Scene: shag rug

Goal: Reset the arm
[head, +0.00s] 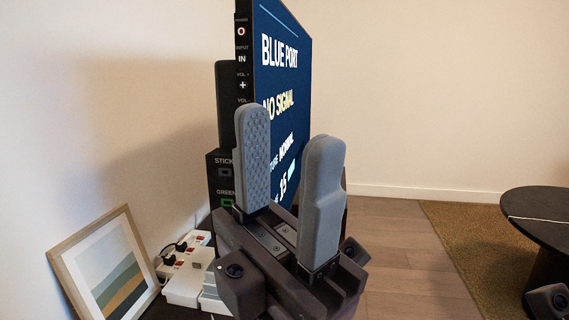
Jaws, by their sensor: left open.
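My left gripper (288,126) fills the middle of the head view, its two grey padded fingers pointing up. The fingers stand apart with a clear gap and nothing held between them. It is in front of a screen (290,90) that reads "BLUE PORT" and "NO SIGNAL", and it hides the screen's lower part. I cannot tell how far it is from the screen. My right gripper's fingers are not in view; a dark part with a lens at the lower right corner may belong to my right arm.
A framed picture (103,268) leans at the lower left. A power strip (186,250) with plugs and a pale device (187,287) lie beside it. A dark box (221,178) labelled "STICK" and "GREEN" stands behind my gripper. A round dark table (541,208) stands right, over a brown rug (470,235).

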